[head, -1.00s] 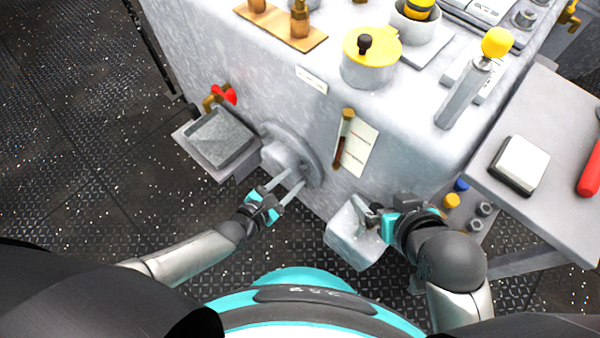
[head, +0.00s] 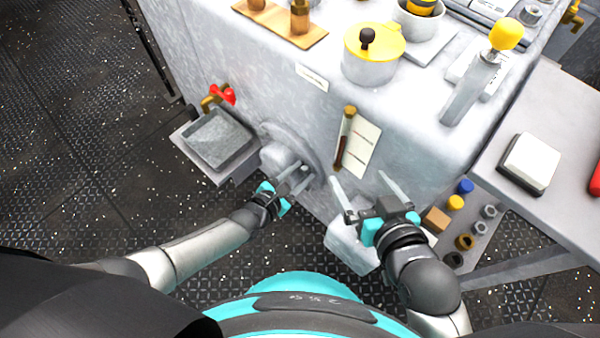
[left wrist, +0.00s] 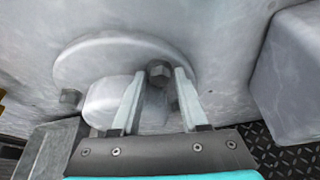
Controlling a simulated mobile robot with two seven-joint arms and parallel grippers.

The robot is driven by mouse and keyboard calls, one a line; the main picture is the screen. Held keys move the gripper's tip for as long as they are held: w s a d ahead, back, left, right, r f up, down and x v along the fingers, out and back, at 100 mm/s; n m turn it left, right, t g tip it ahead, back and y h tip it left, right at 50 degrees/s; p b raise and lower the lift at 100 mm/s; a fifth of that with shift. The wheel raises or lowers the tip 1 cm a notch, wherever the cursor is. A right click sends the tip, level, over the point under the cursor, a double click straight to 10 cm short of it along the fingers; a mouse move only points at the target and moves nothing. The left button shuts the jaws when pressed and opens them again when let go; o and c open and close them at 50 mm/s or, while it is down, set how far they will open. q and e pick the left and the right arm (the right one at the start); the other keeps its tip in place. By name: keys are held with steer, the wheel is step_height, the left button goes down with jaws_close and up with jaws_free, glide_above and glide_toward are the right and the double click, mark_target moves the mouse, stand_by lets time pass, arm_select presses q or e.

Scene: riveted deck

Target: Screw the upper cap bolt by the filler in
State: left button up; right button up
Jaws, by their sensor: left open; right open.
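A round grey flange with a domed cap (head: 276,158) is on the machine's front face; it also shows in the left wrist view (left wrist: 112,102). A hex bolt head (left wrist: 159,71) is at the flange's rim, between the tips of my open left gripper (left wrist: 160,76). I cannot tell whether the fingers touch it. Another hex bolt (left wrist: 70,98) is at the flange's left side. In the head view my left gripper (head: 298,178) is at the flange's lower right edge. My right gripper (head: 358,182) is open and empty, below the sight gauge (head: 357,143).
A grey tray (head: 218,138) and red-handled tap (head: 222,95) are left of the flange. A grey box (head: 350,248) is below my right gripper. A yellow-lidded pot (head: 372,58) stands on the machine top. A side table (head: 560,190) is at right, with caps and nuts on a lower shelf.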

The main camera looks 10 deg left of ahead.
arm_select(q)
steer(key=shift+c, duration=0.4)
jaws_close()
steer(key=shift+m+y, duration=0.3)
steer(key=shift+m, duration=0.1)
steer(key=shift+s+d+f+m+t+b, duration=0.15)
steer(key=shift+m+t+b, duration=0.15)
steer(key=shift+m+t, duration=0.15)
steer(key=shift+m+t+y, duration=0.35)
steer(key=shift+m+y, duration=0.05)
steer(key=shift+m, duration=0.15)
steer(key=shift+f+m+t+b, duration=0.1)
steer(key=shift+m+t+b, duration=0.2)
steer(key=shift+m+b, duration=0.4)
steer(key=shift+m+y, duration=0.4)
arm_select(e)
steer(key=shift+s+a+r+m+t+y, duration=0.2)
steer(key=shift+a+r+t+y, duration=0.25)
steer(key=shift+a+r+t, duration=0.45)
steer(key=shift+s+a+r+m+t+y, duration=0.1)
steer(key=shift+s+a+r+t+y, duration=0.3)
steer(key=shift+t, duration=0.8)
